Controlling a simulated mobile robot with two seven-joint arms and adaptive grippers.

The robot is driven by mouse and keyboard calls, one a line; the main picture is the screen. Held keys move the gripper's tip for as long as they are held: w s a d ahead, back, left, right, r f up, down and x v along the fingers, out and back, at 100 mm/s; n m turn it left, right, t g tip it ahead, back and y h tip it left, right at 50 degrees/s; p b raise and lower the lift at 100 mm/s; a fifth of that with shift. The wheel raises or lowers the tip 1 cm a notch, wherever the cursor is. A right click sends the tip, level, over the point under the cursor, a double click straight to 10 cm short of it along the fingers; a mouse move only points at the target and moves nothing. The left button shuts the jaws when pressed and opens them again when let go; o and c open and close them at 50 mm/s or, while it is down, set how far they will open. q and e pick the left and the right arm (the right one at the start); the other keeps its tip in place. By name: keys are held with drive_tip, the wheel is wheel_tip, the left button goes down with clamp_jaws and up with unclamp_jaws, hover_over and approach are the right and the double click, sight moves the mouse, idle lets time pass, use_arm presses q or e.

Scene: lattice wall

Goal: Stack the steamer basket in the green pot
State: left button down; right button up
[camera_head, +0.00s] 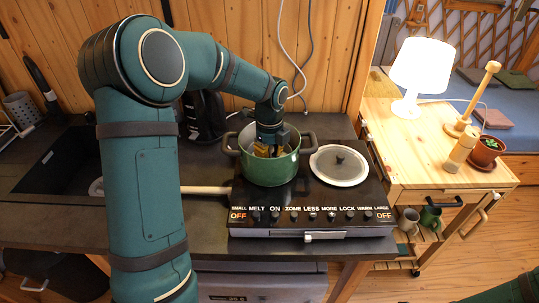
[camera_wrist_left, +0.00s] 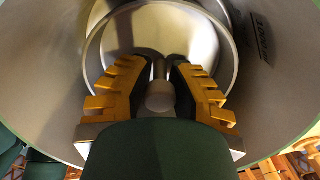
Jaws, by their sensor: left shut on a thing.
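The green pot (camera_head: 268,172) stands on the black cooktop, open at the top. My left gripper (camera_head: 266,150) reaches down into it from above, its yellow fingers inside the rim. In the left wrist view, the pot's grey inner wall (camera_wrist_left: 48,62) surrounds a round metal steamer basket (camera_wrist_left: 160,32) with a thin raised rim. My left gripper (camera_wrist_left: 160,72) is shut on the basket's upright central post, with the post's rounded knob between the fingers. The basket is inside the pot; whether it touches the pot's bottom cannot be told. My right gripper is not in view.
A black kettle-like appliance (camera_head: 204,115) stands behind left. A wooden cart (camera_head: 415,160) with a lamp (camera_head: 421,72) and a plant (camera_head: 487,150) is at the right. The dark counter at left is partly clear.

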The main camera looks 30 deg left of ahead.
sight(270, 147)
use_arm(q)
drive_tip(key=shift+f, duration=0.25)
drive_tip(key=c, duration=0.9)
unclamp_jaws()
drive_tip(key=shift+r, duration=0.4)
wheel_tip(270, 147, up, 12)
drive_tip(key=shift+f+p, duration=0.1)
drive_tip(key=shift+p, duration=1)
